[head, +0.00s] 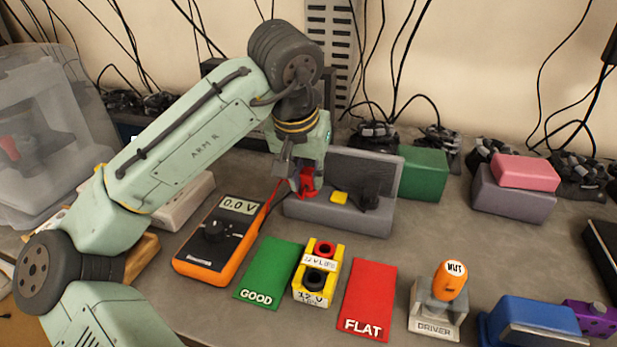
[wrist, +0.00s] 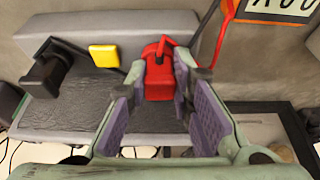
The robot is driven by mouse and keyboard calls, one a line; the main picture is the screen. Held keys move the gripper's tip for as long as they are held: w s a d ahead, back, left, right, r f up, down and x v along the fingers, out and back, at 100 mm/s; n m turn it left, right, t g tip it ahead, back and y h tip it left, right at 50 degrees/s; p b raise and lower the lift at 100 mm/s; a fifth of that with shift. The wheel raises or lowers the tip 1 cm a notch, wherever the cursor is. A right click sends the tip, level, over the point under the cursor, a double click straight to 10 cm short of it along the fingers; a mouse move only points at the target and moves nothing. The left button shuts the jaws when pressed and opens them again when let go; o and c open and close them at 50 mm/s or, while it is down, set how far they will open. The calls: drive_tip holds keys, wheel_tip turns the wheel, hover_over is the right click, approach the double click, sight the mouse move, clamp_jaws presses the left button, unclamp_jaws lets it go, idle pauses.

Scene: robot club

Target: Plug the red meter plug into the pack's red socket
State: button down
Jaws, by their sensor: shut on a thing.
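My gripper (head: 304,180) is shut on the red meter plug (head: 308,183), at the left part of the grey holder (head: 340,216). In the wrist view the red plug (wrist: 158,78) sits between the fingers; I cannot tell whether it still touches the holder. A red lead runs from it to the orange meter (head: 190,262), which reads 0.0 V. The yellow pack (head: 300,283) stands in front of the holder, its red socket (head: 325,248) behind its black socket (head: 315,277). Both sockets look empty.
The black plug (head: 368,198) and a yellow block (head: 339,197) are on the holder. A green GOOD mat (head: 270,268) and red FLAT mat (head: 369,292) flank the pack. A driver stand (head: 434,322) is to the right.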

sight(312, 167)
drive_tip(key=shift+d+r, duration=0.15)
drive_tip(key=shift+d, duration=0.1)
drive_tip(key=shift+s+d+r+p, duration=0.1)
drive_tip(key=shift+r+p, duration=0.15)
drive_tip(key=shift+p, duration=0.05)
drive_tip(key=shift+a+r+p, duration=0.2)
drive_tip(key=shift+r+p, duration=0.5)
drive_tip(key=shift+r, duration=0.1)
drive_tip(key=shift+r+p, duration=1.55)
drive_tip(key=shift+r, duration=0.15)
